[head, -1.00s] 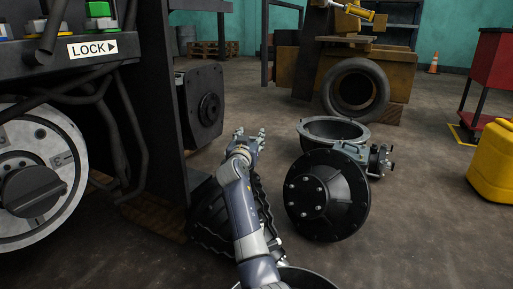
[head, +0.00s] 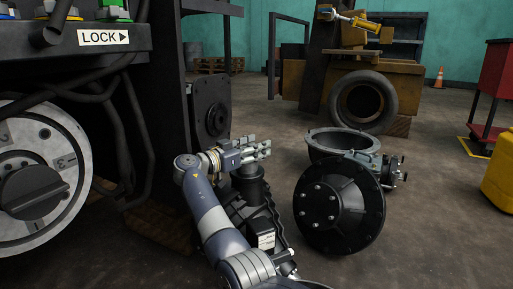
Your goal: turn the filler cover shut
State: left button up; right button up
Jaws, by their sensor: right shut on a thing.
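A grey round cover (head: 72,160) with a black knob (head: 36,193) in its middle is at the left of the head view, below a white LOCK label with an arrow pointing right. It looks like the filler cover. The knob lies slightly tilted, and no gripper touches it. My right gripper (head: 262,150) is well to its right, pointing right. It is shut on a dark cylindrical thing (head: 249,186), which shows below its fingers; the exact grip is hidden. My left gripper is not in view.
Dark hoses (head: 128,125) hang between the cover and the black upright. A black round housing (head: 338,208) and an open grey ring-shaped casing (head: 342,142) lie right of my right arm. A tyre (head: 363,80) leans behind.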

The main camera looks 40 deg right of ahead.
jog(key=shift+a+f+m+g, duration=0.15)
jog(key=shift+m+g, duration=0.25)
jog(key=shift+g, duration=0.4)
jog(key=o, duration=1.5)
jog(key=shift+o, duration=0.2)
jog(key=shift+a, duration=0.1)
jog(key=a, duration=1.1)
jog(key=shift+a, duration=0.4)
jog(key=shift+c, duration=0.6)
